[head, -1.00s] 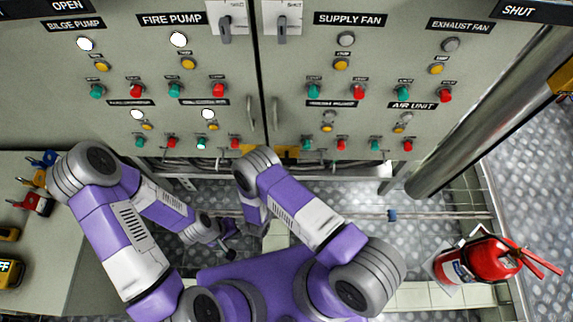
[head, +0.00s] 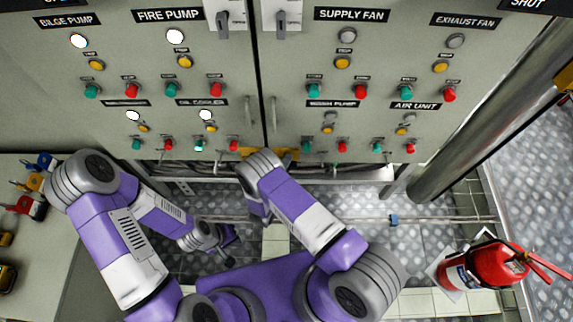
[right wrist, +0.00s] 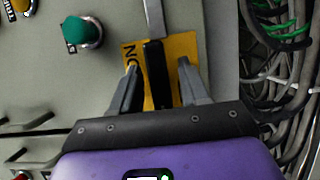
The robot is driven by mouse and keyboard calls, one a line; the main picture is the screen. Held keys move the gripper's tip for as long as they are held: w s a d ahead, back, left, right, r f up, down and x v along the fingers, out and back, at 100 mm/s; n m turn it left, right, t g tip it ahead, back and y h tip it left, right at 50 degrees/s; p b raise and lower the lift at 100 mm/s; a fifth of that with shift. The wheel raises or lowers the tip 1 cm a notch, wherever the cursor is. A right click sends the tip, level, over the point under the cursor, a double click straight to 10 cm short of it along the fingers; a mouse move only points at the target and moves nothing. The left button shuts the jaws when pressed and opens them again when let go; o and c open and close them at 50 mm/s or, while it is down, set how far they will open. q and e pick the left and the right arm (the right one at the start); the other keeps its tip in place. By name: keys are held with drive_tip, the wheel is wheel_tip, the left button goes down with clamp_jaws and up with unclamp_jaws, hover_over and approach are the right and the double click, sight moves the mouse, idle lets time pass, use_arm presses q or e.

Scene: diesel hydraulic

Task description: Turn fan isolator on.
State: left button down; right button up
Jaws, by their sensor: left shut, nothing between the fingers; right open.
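A lever switch with a black handle (right wrist: 156,78) and a metal shank sits on a yellow plate (right wrist: 187,48) marked "ON" in the right wrist view. My right gripper (right wrist: 158,66) is open, with one finger on each side of the black handle. I cannot tell whether either finger touches it. In the head view the yellow plate (head: 290,154) shows at the cabinet's lower edge, and my right forearm hides the lever and gripper. No label reading fan isolator is legible. My left gripper (head: 228,257) is shut and empty, low over the floor.
The grey cabinet (head: 190,65) carries lamps and buttons, with a green button (right wrist: 80,32) near my right gripper. Cables (right wrist: 285,70) run beside the plate. A fire extinguisher (head: 488,264) stands at lower right, and a bench (head: 40,235) is at left.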

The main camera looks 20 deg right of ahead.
clamp_jaws()
drive_tip(key=shift+m, duration=0.3)
drive_tip(key=m+g+y+p, duration=0.1)
drive_tip(key=m+p, duration=0.1)
drive_tip(key=m, duration=0.1)
drive_tip(key=shift+r+m, duration=0.15)
drive_tip(key=shift+m, duration=0.15)
drive_tip(key=m+y+p, duration=0.1)
drive_tip(key=m+y, duration=0.1)
drive_tip(key=m, duration=0.1)
drive_tip(key=shift+g, duration=0.3)
drive_tip(key=m+y+p, duration=0.1)
drive_tip(key=m+y, duration=0.1)
drive_tip(key=m, duration=0.1)
drive_tip(key=shift+m, duration=0.3)
drive_tip(key=shift+m+y+p, duration=0.45)
drive_tip(key=shift+m+y, duration=0.65)
drive_tip(key=shift+m, duration=0.2)
